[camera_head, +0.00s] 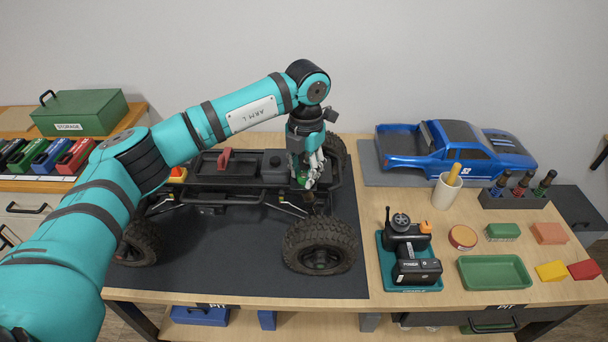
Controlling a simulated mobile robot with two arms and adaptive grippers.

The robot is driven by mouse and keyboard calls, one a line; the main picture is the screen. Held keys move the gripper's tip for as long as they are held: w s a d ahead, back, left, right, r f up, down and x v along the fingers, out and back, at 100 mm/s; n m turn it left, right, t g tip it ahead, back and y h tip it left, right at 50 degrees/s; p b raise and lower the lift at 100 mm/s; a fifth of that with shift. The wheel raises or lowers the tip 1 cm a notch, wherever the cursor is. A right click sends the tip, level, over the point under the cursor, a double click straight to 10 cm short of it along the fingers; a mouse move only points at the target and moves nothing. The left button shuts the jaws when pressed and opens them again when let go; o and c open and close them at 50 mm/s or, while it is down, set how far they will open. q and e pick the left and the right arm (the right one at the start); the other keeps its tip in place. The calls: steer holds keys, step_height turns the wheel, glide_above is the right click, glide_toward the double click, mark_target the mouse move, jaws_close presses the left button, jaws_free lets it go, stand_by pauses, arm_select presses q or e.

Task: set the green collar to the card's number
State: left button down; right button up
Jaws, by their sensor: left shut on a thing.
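My left gripper (308,178) reaches down over the right end of the crawler chassis (240,168), near the shock beside the front right wheel (320,246). It is shut on a small green part that looks like the green collar (307,182); the fingers cover most of it. Any marks or number on the collar are too small to read. I cannot make out a card with a number in this view. My right gripper is not in view.
The chassis stands on a dark mat (240,277). To the right are a blue body shell (455,148), a cup (446,193), a transmitter (408,245), a green tray (495,272) and a rack of drivers (514,198). A green storage box (80,112) stands at the left.

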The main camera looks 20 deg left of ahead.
mark_target(305, 174)
arm_select(q)
steer(key=n+b, duration=0.1)
steer(key=n, duration=0.2)
steer(key=shift+n, duration=0.4)
steer(key=shift+r+n+b, duration=0.15)
steer(key=shift+n+b, duration=0.25)
steer(key=shift+n, duration=1.5)
steer(key=shift+w, duration=0.1)
steer(key=c, duration=1)
jaws_free()
step_height(305, 174, up, 12)
steer(key=shift+d, duration=0.1)
